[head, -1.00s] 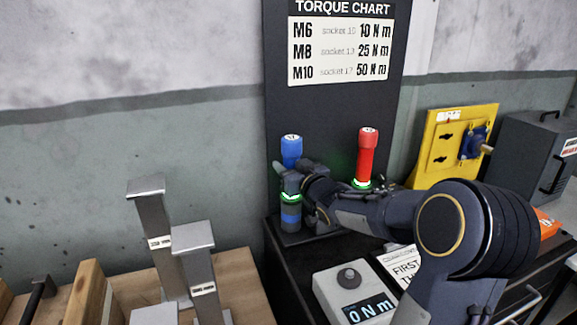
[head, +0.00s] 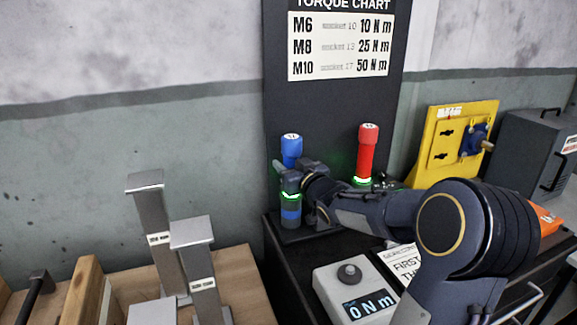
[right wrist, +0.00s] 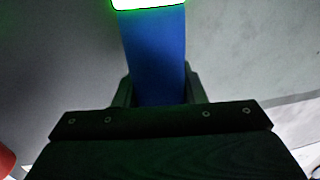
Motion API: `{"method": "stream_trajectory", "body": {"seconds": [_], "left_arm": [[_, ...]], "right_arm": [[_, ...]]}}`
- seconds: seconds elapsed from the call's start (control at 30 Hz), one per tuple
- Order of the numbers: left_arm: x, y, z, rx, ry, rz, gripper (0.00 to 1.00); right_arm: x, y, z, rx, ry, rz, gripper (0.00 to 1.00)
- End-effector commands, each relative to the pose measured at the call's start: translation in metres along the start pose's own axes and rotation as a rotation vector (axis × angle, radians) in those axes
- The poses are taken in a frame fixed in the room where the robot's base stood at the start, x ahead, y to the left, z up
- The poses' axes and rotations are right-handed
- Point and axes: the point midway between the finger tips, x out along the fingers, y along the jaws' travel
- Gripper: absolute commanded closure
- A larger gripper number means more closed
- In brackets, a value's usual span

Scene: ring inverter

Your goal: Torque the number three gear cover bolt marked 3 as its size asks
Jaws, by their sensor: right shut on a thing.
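A blue torque tool (head: 291,148) stands upright in the dark stand, with a green lit ring around it. My right gripper (head: 291,185) is shut on its body; in the right wrist view the blue tool (right wrist: 155,55) lies between the two fingers. A red torque tool (head: 366,150) stands upright to its right, also with a green ring. The torque chart (head: 338,47) behind lists M6 10 N m, M8 25 N m and M10 50 N m with sockets. The gear cover and the bolt marked 3 are not seen. My left gripper is not in view.
A grey box with a knob (head: 355,293) reads 0 N m in front of the stand. A partly hidden printed sheet (head: 408,264) lies beside it. A yellow plate (head: 440,145) and dark cabinet (head: 535,155) stand at right. Grey metal posts (head: 195,250) stand on the wooden bench at left.

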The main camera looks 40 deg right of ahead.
Motion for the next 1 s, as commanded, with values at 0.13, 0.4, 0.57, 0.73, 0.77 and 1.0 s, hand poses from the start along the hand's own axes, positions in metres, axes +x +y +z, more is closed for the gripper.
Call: {"method": "stream_trajectory", "body": {"seconds": [0.13, 0.4, 0.57, 0.73, 0.77, 1.0], "left_arm": [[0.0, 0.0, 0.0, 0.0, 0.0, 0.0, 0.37], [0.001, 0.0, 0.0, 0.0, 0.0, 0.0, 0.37], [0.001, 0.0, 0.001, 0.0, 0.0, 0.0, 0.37], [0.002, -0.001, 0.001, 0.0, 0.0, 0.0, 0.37], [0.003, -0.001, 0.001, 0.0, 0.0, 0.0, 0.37], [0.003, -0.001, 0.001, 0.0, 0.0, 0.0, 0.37]], "right_arm": [[0.0, 0.0, -0.001, 0.0, 0.004, -0.001, 0.54], [0.0, 0.0, 0.001, 0.0, 0.0, 0.0, 0.38], [-0.002, 0.0, 0.004, 0.001, -0.007, 0.001, 0.38], [-0.024, 0.001, 0.002, 0.0, -0.003, 0.003, 0.38], [-0.029, 0.001, 0.002, 0.0, -0.003, 0.003, 0.38], [-0.067, 0.001, 0.0, 0.0, 0.0, 0.002, 0.38]]}}
